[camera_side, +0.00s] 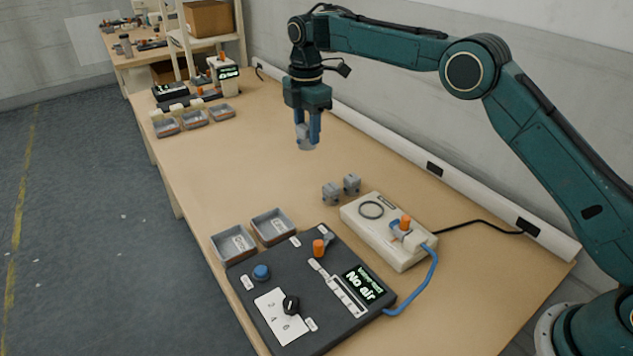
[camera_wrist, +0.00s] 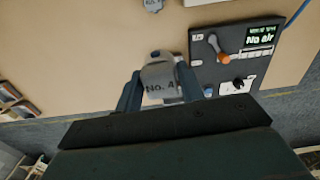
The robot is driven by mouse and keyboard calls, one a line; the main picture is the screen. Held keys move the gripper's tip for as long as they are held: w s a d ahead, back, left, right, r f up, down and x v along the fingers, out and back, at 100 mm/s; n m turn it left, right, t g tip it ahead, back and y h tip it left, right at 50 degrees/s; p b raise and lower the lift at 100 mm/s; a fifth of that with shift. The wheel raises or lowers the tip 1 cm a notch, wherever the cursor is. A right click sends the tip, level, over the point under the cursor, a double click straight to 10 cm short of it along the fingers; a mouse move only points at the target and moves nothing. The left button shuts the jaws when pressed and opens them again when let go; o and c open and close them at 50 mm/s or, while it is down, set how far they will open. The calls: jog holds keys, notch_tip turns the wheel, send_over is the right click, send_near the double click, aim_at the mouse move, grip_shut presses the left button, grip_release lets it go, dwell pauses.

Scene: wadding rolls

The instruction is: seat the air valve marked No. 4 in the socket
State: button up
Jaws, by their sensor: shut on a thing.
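My gripper (camera_side: 308,132) is shut on a grey air valve (camera_side: 305,143) and holds it in the air above the table, well behind the panel. In the wrist view the valve (camera_wrist: 161,82) sits between the two blue fingers, with "No. 4" readable on its face. The dark panel (camera_side: 252,281) has a grey fitting with an orange handle (camera_side: 319,248) near its back edge and a screen (camera_side: 363,285) reading "No air". I cannot tell for certain which part is the socket. Two other grey valves (camera_side: 330,193) (camera_side: 352,184) stand on the table, their marks unreadable.
A cream box (camera_side: 376,233) with a dark ring and an orange-topped fitting stands beside the panel, joined to it by a blue hose (camera_side: 431,272). Two grey trays (camera_side: 233,244) (camera_side: 273,226) stand left of it. The table's middle, below the gripper, is clear.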

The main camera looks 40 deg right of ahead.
jog(key=shift+d+f, duration=0.1)
jog(key=shift+s+d+f, duration=0.35)
jog(key=shift+d+f, duration=0.1)
jog(key=shift+d, duration=0.2)
jog(key=s+d+f, duration=0.8)
jog(key=s+d, duration=0.1)
jog(key=s, duration=0.2)
jog(key=shift+s+m, duration=0.15)
jog(key=shift+m, duration=0.15)
jog(key=shift+f, duration=0.2)
jog(key=shift+f, duration=2.15)
jog(key=shift+f, duration=0.9)
dwell(0.3)
